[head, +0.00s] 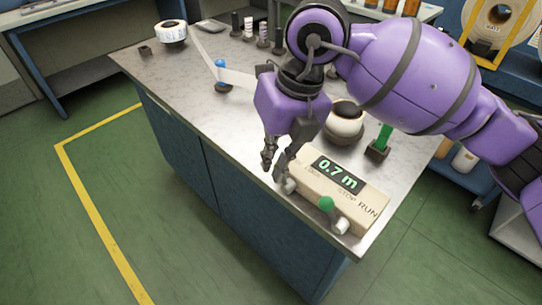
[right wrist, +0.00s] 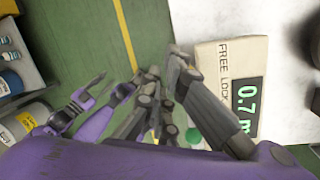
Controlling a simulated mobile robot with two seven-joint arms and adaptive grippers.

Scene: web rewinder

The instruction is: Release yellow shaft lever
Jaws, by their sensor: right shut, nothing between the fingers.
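I cannot make out a yellow shaft lever in either view. The cream control box (head: 345,195) shows a green 0.7 m display (head: 334,171) and STOP and RUN lettering. Its FREE LOCK end shows in the right wrist view (right wrist: 213,55). My right gripper (head: 271,175) points down at that end, shut and empty, and covers part of it. Its fingers (right wrist: 165,100) are beside the box in the right wrist view. A pale knob (head: 289,186) is next to the fingertips; whether they touch is unclear. A green lever knob (head: 326,203) is on the front. A purple and dark gripper-like part (right wrist: 75,112) shows at left, perhaps my left gripper.
The box sits at the bench's (head: 180,85) front edge. A roll (head: 344,122) stands behind my right gripper, and a green-topped black post (head: 383,140) stands behind the box. A white web runs from a far roll (head: 172,32). Green floor lies in front.

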